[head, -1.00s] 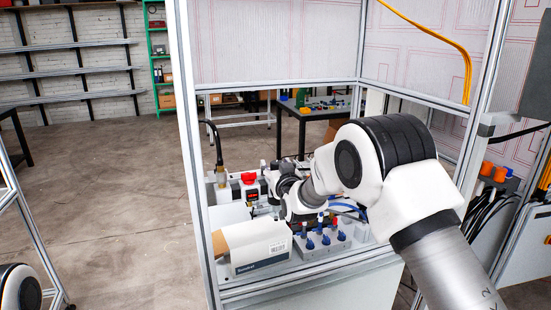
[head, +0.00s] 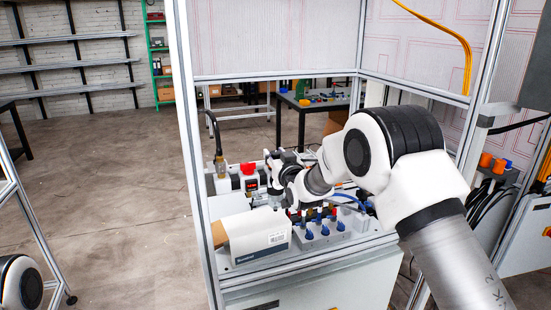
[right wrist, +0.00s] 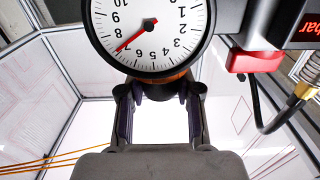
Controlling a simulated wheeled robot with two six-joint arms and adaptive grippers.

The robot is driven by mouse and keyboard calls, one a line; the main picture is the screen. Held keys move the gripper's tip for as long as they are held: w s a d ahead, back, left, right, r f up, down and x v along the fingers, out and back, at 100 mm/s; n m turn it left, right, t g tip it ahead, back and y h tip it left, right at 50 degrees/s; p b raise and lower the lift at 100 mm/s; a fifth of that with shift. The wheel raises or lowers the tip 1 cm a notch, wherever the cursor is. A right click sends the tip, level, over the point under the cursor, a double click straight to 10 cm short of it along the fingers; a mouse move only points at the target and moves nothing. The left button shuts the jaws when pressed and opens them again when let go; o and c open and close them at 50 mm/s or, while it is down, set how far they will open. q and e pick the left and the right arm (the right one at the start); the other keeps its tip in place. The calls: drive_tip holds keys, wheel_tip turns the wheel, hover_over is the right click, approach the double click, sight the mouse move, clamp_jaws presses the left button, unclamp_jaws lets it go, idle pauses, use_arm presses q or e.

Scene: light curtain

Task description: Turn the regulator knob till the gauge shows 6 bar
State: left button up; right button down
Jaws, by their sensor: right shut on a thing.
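The gauge (right wrist: 150,28) has a white dial and fills the top of the right wrist view. In the head view my right gripper (head: 275,200) is over the panel bench, and my own wrist hides the gauge and knob there. My left gripper is out of view; only part of my left arm shows at lower left.
A red-topped part (head: 247,168) with a lit display (head: 252,185) stands left of my right gripper. A white carton (head: 258,233) lies in front. Blue-capped fittings (head: 325,229) stand to the right. A metal frame post (head: 190,150) rises at the left.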

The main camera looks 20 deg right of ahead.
drive_tip(key=shift+d+n+y+b, duration=0.1)
drive_tip(key=shift+n+y+b, duration=0.45)
drive_tip(key=shift+y, duration=0.35)
drive_tip(key=shift+n+y, duration=0.45)
drive_tip(key=shift+y, duration=0.15)
drive_tip(key=shift+r+n+g+y, duration=0.1)
drive_tip(key=shift+n+g+y, duration=0.25)
drive_tip(key=shift+y, duration=0.25)
drive_tip(key=n+g+y+p, duration=0.1)
drive_tip(key=n+y, duration=0.1)
drive_tip(key=n+g+y+p, duration=0.1)
drive_tip(key=y+p, duration=0.1)
drive_tip(key=y, duration=0.1)
drive_tip(key=shift+r+n, duration=0.2)
drive_tip(key=shift+n, duration=0.15)
drive_tip(key=n+g+y+p, duration=0.1)
drive_tip(key=g+y, duration=0.1)
drive_tip(key=shift+f+n+y, duration=0.1)
drive_tip(key=shift+n+y, duration=0.2)
drive_tip(key=shift+n, duration=0.1)
drive_tip(key=shift+f+n+g+y, duration=0.15)
drive_tip(key=shift+n+g+y, duration=0.35)
drive_tip(key=shift+g, duration=0.05)
drive_tip(key=shift+f+n+g+y+b, duration=0.1)
drive_tip(key=shift+n+g+y+b, duration=0.25)
drive_tip(key=shift+n+g+y, duration=0.5)
drive_tip(key=shift+n+g+y+b, duration=0.35)
drive_tip(key=shift+n+g, duration=0.1)
drive_tip(key=shift+g, duration=0.3)
